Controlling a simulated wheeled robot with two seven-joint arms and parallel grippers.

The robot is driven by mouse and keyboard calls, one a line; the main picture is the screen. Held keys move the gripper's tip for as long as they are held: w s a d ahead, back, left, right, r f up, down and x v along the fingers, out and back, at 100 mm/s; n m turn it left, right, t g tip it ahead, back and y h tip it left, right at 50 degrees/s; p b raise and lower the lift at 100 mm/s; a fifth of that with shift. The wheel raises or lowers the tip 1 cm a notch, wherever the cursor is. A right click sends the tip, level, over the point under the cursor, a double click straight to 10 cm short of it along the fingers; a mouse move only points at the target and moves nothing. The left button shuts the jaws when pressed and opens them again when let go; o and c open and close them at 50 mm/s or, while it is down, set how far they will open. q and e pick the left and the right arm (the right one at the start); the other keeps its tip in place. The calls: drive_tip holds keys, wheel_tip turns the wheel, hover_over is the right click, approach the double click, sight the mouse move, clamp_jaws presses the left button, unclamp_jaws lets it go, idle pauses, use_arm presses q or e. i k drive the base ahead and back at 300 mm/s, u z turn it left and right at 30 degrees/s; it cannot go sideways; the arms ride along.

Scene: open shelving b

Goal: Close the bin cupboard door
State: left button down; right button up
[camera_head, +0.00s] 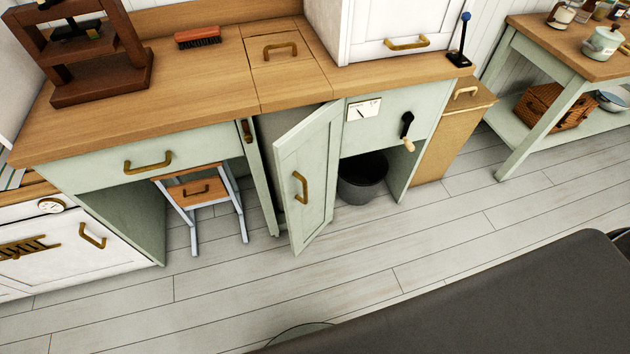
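The bin cupboard door (308,178) is pale green with a brass handle (300,187). It stands open, swung out into the room from its right edge, at the middle of the counter front. The narrow cupboard opening (268,165) shows to its left, and its inside is mostly hidden by the door. Neither of my grippers is in the view.
A dark bucket (363,180) sits in the open bay to the right, below a panel with a crank (407,128). The plank floor (240,290) in front of the door is clear.

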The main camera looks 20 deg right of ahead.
sight(306, 156)
drive_tip(key=z, duration=2.05)
drive_tip(key=k, duration=1.35)
drive_tip(key=u, duration=2)
drive_tip(key=i, duration=0.5)
drive_tip(key=u, duration=0.1)
